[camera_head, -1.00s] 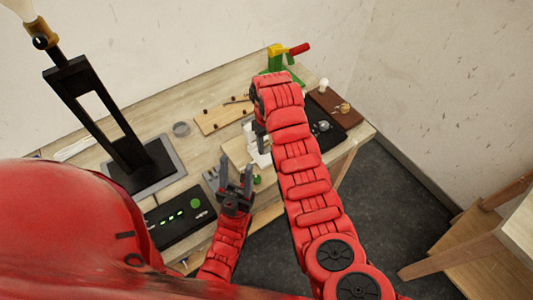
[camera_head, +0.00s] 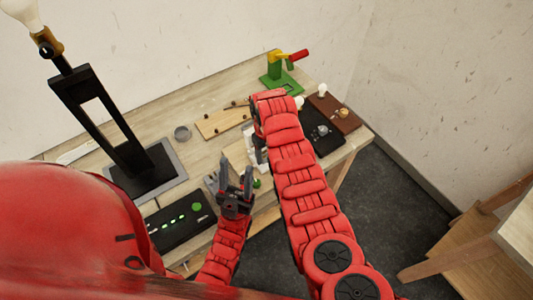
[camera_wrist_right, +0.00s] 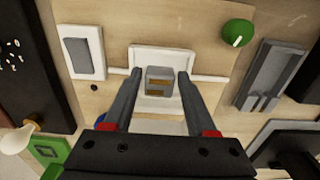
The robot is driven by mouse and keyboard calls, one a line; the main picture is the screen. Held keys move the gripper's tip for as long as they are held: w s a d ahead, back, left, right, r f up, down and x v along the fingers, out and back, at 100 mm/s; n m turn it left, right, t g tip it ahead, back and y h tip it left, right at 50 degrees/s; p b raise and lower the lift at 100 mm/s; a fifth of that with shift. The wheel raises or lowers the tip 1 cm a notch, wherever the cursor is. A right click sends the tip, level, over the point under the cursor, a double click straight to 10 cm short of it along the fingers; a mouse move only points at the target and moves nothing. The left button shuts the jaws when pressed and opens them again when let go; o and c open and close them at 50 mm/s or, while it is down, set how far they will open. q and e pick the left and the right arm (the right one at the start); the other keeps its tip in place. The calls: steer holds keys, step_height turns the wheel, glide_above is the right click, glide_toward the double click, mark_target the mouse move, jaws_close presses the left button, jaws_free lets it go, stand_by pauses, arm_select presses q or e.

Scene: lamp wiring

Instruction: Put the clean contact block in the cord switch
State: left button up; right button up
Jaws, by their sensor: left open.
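The contact block (camera_wrist_right: 160,85), a small grey block with brass-coloured parts, is between the fingertips of my right gripper (camera_wrist_right: 160,78) in the right wrist view. In the head view my right arm hides most of the switch. My left gripper (camera_head: 236,184) is open and empty, pointing up in front of the bench edge.
A white plate with a grey insert (camera_wrist_right: 82,52) and a green knob (camera_wrist_right: 238,33) flank the switch. A grey slotted holder (camera_wrist_right: 272,75) is at right. The black lamp stand (camera_head: 125,150), green-lit box (camera_head: 180,218) and green clamp (camera_head: 280,75) stand on the bench.

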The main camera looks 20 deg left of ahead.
mark_target(266, 156)
steer(key=shift+o, duration=0.7)
steer(key=shift+r, duration=0.1)
steer(key=shift+w+a+r, duration=0.1)
steer(key=shift+w+r, duration=0.1)
steer(key=shift+r, duration=0.25)
step_height(266, 156, up, 5)
steer(key=b, duration=0.2)
steer(key=shift+s+f+b, duration=0.1)
steer(key=shift+f+b, duration=0.05)
steer(key=shift+b, duration=0.15)
step_height(266, 156, up, 6)
steer(key=p, duration=0.3)
steer(key=shift+r, duration=0.25)
steer(key=shift+s, duration=0.15)
